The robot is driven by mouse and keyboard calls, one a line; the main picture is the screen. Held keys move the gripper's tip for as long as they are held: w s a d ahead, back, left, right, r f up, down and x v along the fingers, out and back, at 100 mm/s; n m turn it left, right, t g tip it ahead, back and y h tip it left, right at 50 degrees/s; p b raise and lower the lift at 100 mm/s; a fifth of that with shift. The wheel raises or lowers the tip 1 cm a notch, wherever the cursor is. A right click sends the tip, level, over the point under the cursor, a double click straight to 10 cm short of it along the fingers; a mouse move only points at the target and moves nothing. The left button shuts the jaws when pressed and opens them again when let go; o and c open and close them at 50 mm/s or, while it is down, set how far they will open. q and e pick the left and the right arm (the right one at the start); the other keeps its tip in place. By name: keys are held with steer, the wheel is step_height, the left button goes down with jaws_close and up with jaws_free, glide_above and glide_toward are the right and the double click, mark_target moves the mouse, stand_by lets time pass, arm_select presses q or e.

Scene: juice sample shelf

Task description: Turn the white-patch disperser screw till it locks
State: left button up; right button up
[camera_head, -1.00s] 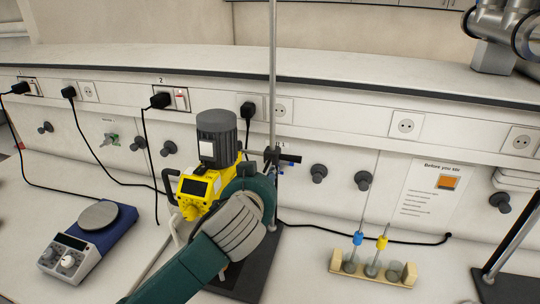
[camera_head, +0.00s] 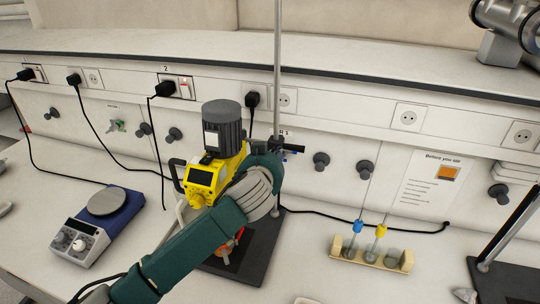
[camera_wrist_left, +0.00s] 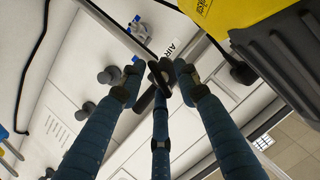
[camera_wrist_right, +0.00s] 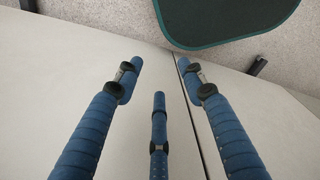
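The disperser (camera_head: 222,128) hangs on an upright metal rod (camera_head: 277,60). It has a yellow body, a dark grey motor and a white patch on the motor. A dark clamp (camera_head: 272,146) with a blue-ended piece sits on the rod beside it. My left arm reaches up to the clamp, and its wrist hides the left gripper in the head view. In the left wrist view my left gripper (camera_wrist_left: 158,80) has its fingers spread around a dark screw handle (camera_wrist_left: 146,101); contact is unclear. My right gripper (camera_wrist_right: 160,72) is open and empty.
A hotplate stirrer (camera_head: 90,232) stands at the left. A wooden rack (camera_head: 370,259) with glass vessels and blue and yellow tools stands at the right. The stand's dark base (camera_head: 262,262) lies under my left arm. Cables hang from wall sockets. A second stand is at the right edge.

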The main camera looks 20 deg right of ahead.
arm_select(q)
jaws_close()
arm_select(e)
steer(key=shift+s+d+f, duration=0.1)
steer(key=shift+s+d, duration=0.1)
steer(key=shift+s, duration=0.3)
steer(key=shift+s+d, duration=0.2)
steer(key=shift+s, duration=0.25)
steer(key=shift+f, duration=0.1)
arm_select(q)
steer(key=m+t+y+b, duration=0.1)
steer(key=m+b, duration=0.2)
steer(key=m+t+b, duration=0.2)
steer(key=m+b, duration=0.2)
steer(key=m+t+y+b, duration=0.1)
steer(key=m+t+b, duration=0.1)
steer(key=m+b, duration=0.1)
steer(key=shift+d+f+m+y, duration=0.1)
steer(key=shift+m+y, duration=0.2)
arm_select(e)
step_height(320, 180, down, 10)
steer(key=shift+w+a, duration=0.2)
steer(key=shift+w, duration=0.1)
steer(key=shift+d, duration=0.1)
